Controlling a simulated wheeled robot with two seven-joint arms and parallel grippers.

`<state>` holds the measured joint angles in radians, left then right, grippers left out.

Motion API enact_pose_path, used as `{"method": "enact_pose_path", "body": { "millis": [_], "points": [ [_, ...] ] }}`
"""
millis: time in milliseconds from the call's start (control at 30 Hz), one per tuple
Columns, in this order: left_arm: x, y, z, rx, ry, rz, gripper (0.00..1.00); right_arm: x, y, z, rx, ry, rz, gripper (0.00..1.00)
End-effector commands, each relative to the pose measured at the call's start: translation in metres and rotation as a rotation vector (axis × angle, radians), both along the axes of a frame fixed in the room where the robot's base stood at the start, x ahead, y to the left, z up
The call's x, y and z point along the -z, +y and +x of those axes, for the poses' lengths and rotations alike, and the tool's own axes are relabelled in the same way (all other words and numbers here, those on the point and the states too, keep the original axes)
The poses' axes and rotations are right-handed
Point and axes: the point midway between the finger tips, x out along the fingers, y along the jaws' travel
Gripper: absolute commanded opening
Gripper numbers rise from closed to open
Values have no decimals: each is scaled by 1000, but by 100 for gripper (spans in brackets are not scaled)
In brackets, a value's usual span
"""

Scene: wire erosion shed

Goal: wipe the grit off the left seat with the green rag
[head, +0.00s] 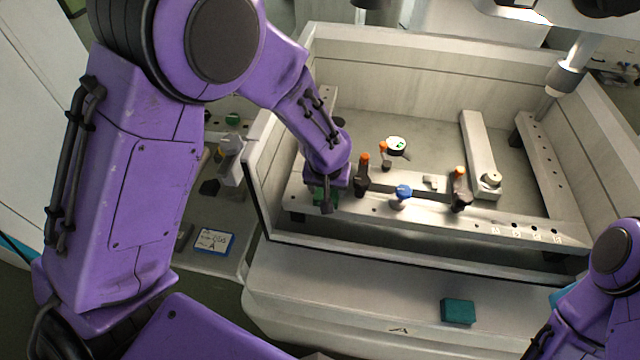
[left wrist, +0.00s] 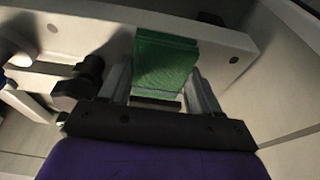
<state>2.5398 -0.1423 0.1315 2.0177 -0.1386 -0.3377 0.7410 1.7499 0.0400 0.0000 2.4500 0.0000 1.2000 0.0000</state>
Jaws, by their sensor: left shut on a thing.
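The green rag (left wrist: 166,62) is a folded block held between the two fingers of my left gripper (left wrist: 161,80) in the left wrist view. In the head view, my left gripper (head: 325,195) is at the left end of the front rail (head: 480,222), inside the machine's tank. A little green of the rag (head: 318,197) shows there. The rag is over or against the pale rail (left wrist: 205,40); I cannot tell whether it touches. I cannot make out the left seat or any grit, as the gripper and rag cover that area. My right gripper is out of view.
An orange-topped dark clamp (head: 362,175) stands close right of my left gripper. A blue-knobbed part (head: 401,196) and another orange-topped clamp (head: 460,190) stand farther right. The tank wall (head: 262,190) rises close on the left. A teal block (head: 458,311) lies on the front ledge.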

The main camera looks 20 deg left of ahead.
Motion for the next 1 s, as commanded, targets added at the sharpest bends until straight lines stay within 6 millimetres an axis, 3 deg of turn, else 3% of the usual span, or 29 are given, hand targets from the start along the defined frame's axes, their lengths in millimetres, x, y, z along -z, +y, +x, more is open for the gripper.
{"method": "enact_pose_path", "body": {
  "millis": [300, 433, 1000],
  "points": [
    [3, -31, 8, 6, -2, -2, 38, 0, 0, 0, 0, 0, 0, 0],
    [6, -34, 9, 8, -4, -7, 38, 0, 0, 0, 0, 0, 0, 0],
    [4, 13, -5, -3, 2, 0, 38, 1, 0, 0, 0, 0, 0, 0]
  ]
}}
